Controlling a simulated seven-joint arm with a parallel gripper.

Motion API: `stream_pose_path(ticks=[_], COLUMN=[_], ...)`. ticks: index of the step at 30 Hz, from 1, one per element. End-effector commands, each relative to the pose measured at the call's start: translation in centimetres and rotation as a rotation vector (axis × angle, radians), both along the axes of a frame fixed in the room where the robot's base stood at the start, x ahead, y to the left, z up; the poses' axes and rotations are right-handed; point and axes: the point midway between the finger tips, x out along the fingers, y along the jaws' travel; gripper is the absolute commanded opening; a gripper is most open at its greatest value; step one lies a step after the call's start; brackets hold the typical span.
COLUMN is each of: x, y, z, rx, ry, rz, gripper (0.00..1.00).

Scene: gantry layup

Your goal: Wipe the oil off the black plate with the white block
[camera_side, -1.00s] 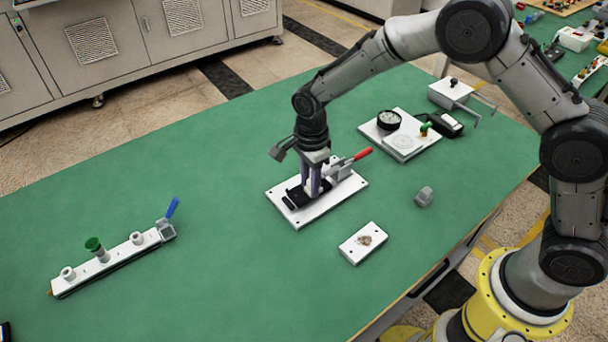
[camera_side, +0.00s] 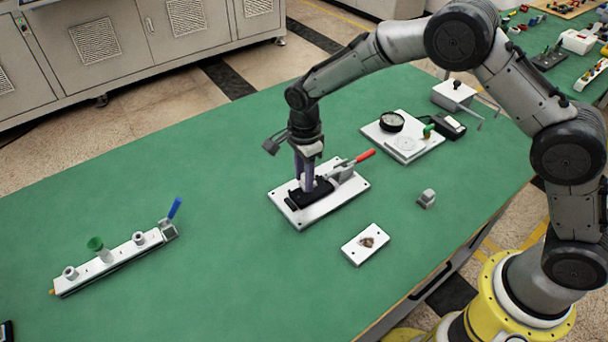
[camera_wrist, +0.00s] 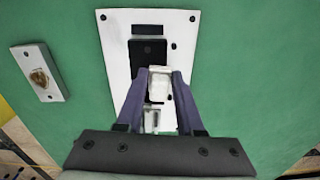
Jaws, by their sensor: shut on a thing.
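The black plate (camera_side: 322,188) lies on a white base plate (camera_side: 304,219) with a toggle clamp (camera_side: 343,170) at one end. In the wrist view the black plate (camera_wrist: 149,50) reaches out ahead of my fingers. My gripper (camera_side: 305,184) points down over the plate, shut on the white block (camera_wrist: 159,83). The block is between the two fingertips (camera_wrist: 156,80), at or just above the plate; I cannot tell if it touches. No oil can be made out on the black plate, and the fingers and block hide part of it.
The clamp's red handle (camera_side: 365,155) sticks up right of my gripper. A small white plate with a brown stain (camera_side: 366,242) lies in front, near a grey block (camera_side: 427,198). A white gauge board (camera_side: 403,145) stands behind right. A white rail (camera_side: 115,262) lies left; green table between is clear.

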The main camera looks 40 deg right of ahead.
Motion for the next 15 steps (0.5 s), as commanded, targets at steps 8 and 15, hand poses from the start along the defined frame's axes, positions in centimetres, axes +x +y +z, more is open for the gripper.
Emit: stream_pose_path(ticks=[8, 15], x=[-2.7, -4.6], y=[0.0, 0.0], z=[-0.1, 0.2], rx=[-0.001, -0.001], ry=[0.004, 0.002], rz=[0.002, 0.000], gripper=[0.00, 0.00])
